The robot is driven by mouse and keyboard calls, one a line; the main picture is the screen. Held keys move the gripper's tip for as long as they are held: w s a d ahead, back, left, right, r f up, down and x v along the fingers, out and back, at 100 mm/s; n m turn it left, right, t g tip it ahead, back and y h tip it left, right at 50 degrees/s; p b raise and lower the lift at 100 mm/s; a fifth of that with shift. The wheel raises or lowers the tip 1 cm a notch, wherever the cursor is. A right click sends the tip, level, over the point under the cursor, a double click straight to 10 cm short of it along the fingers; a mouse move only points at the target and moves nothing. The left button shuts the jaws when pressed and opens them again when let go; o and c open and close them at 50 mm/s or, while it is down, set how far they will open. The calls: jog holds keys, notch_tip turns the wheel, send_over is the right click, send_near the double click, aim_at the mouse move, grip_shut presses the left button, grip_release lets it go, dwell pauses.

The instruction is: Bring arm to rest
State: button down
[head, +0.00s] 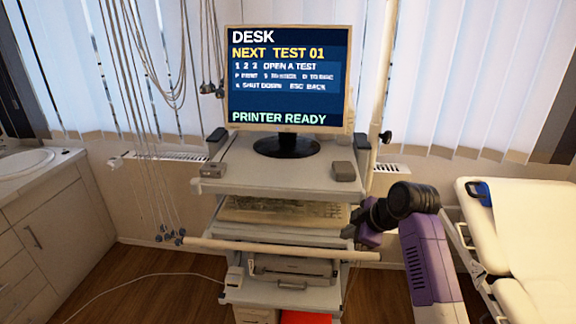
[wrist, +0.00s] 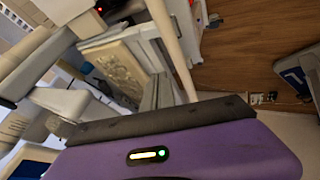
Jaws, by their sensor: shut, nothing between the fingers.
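My arm (head: 430,262), purple and black, rises at the right of the cart in the head view and bends at a black joint. My gripper (head: 366,234) is the small dark and purple end beside the cart's right edge. It is shut and empty, with its fingertips hard to make out. In the wrist view a purple housing of mine with a lit yellow-green indicator fills the bottom, and a dark edge runs along it.
The cart (head: 262,178) carries a monitor (head: 288,80) reading "PRINTER READY", a keyboard (head: 280,212) and a printer (head: 292,270). A pale bar (head: 280,248) crosses its front. A padded couch (head: 535,235) stands right, a sink counter (head: 40,185) left. Cables hang at left.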

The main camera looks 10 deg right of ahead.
jog(key=s+a+f+m+t+b, duration=0.1)
jog(key=s+a+f+m, duration=0.1)
jog(key=s+f, duration=0.45)
jog(key=s+a+f+m+t+b, duration=0.1)
jog(key=s+a+f+m, duration=0.2)
jog(key=f, duration=0.6)
jog(key=s+a+f+m+t+h, duration=0.1)
jog(key=s+f+m, duration=0.15)
jog(key=s, duration=0.55)
jog(key=s+a+f+m+t+h, duration=0.1)
jog(key=s+f, duration=0.2)
jog(key=s, duration=0.5)
jog(key=s+r+m+t+b, duration=0.2)
jog(key=s+r+m, duration=0.1)
jog(key=s, duration=1.2)
jog(key=s+r+m+t+b, duration=0.1)
jog(key=s+r+t, duration=0.1)
jog(key=s+r, duration=1)
jog(key=shift+a+r+m+h, duration=0.2)
jog(key=shift+r+m+h, duration=0.1)
jog(key=shift+r+m, duration=0.1)
